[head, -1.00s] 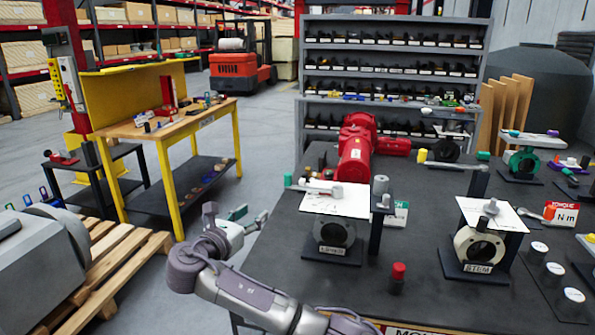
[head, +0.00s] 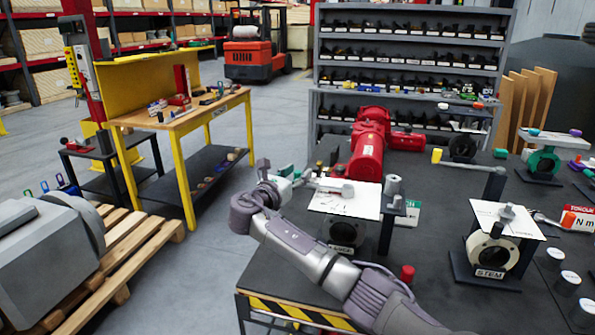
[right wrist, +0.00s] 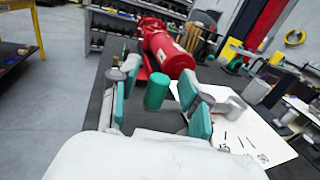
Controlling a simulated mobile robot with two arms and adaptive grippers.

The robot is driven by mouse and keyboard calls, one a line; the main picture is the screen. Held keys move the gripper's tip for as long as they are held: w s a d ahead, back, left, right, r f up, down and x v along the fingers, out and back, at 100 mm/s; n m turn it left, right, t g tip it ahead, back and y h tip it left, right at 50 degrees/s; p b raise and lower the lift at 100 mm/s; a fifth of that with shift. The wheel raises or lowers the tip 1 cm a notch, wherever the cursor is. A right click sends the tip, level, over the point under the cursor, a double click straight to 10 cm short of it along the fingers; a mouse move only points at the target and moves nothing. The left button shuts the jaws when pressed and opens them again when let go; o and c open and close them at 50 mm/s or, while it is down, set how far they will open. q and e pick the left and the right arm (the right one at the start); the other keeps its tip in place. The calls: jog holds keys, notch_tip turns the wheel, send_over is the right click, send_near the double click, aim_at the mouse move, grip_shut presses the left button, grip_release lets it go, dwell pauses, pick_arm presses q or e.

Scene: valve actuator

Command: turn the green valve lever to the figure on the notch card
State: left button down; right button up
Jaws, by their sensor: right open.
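The valve lever (head: 334,188) is a grey bar with a green end, lying over a white marked plate (head: 345,206) on a round valve body. Its green grip (right wrist: 157,91) stands between my open fingers in the right wrist view, with gaps on both sides. My right gripper (head: 290,178) is open at the lever's left end in the head view; in the right wrist view its teal pads (right wrist: 158,104) flank the grip. My left gripper is not in view.
A second valve marked STEM (head: 489,252) stands to the right, and a red actuator (head: 370,145) lies behind. A grey post (head: 393,187) rises right of the plate. A red-capped peg (head: 407,273) is close to my right forearm.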

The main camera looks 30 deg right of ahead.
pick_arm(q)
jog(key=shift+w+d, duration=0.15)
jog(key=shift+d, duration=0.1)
pick_arm(e)
jog(key=shift+w+d, duration=0.15)
jog(key=shift+d, duration=0.2)
grip_shut()
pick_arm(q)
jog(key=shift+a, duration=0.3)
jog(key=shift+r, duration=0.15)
